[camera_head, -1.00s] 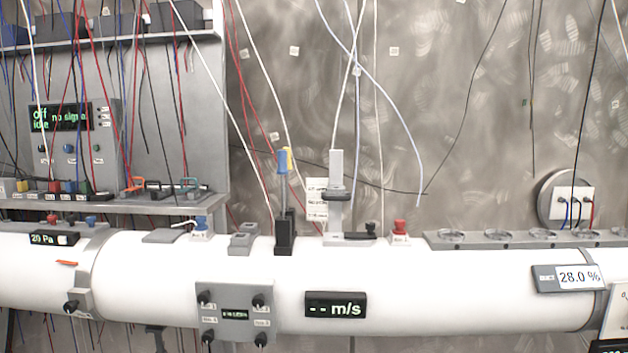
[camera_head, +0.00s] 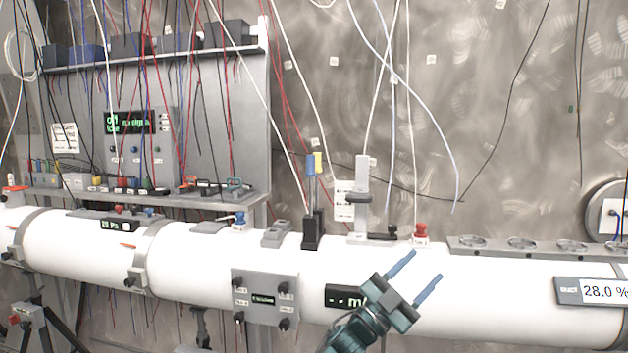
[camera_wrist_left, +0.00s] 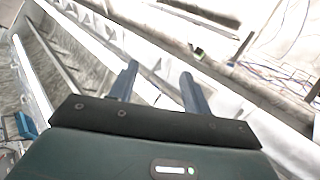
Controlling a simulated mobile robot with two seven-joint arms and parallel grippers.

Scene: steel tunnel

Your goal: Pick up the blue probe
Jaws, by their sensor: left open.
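The blue probe (camera_head: 311,180) stands upright in a black holder (camera_head: 311,233) on top of the white tunnel pipe, with a blue upper end and a grey shaft. A yellow-topped probe (camera_head: 318,165) stands just behind it, partly hidden. My left gripper (camera_head: 415,277) is open and empty in front of the pipe, to the right of the blue probe and lower in the picture. Its two blue-grey fingers also show spread apart in the left wrist view (camera_wrist_left: 160,85). The probe cannot be made out in the wrist view. My right gripper is not in view.
A grey upright stand (camera_head: 361,195) with a clamp is just right of the probes. A red-topped fitting (camera_head: 421,233) and a rail with round ports (camera_head: 520,245) lie further right. Thin hanging cables cross the space above the pipe. A shelf with instruments (camera_head: 150,190) is at left.

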